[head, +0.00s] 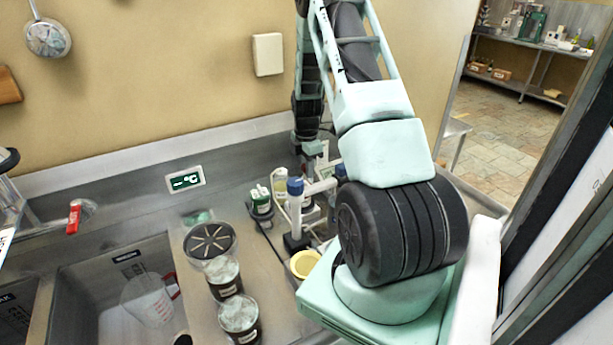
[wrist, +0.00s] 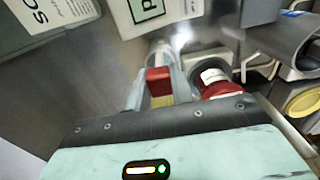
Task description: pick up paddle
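I cannot make out a paddle for certain in either view. My gripper (wrist: 160,68) points down at the counter in the wrist view, with grey fingers on both sides of a small red and yellow piece (wrist: 158,85). I cannot tell whether this piece is held or is part of the gripper. A clear, shiny shape lies just beyond the fingertips. In the head view my gripper is at the back of the counter, near the wall, partly hidden by my arm and the items there.
A red-lidded jar (wrist: 218,85) is close right of my fingers. A white-and-green card (wrist: 150,12) stands beyond them. Bottles in a rack (head: 262,200), a yellow-lidded tub (head: 304,264) and dark containers (head: 240,318) stand right of the sink (head: 85,300), which holds a clear jug (head: 148,300).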

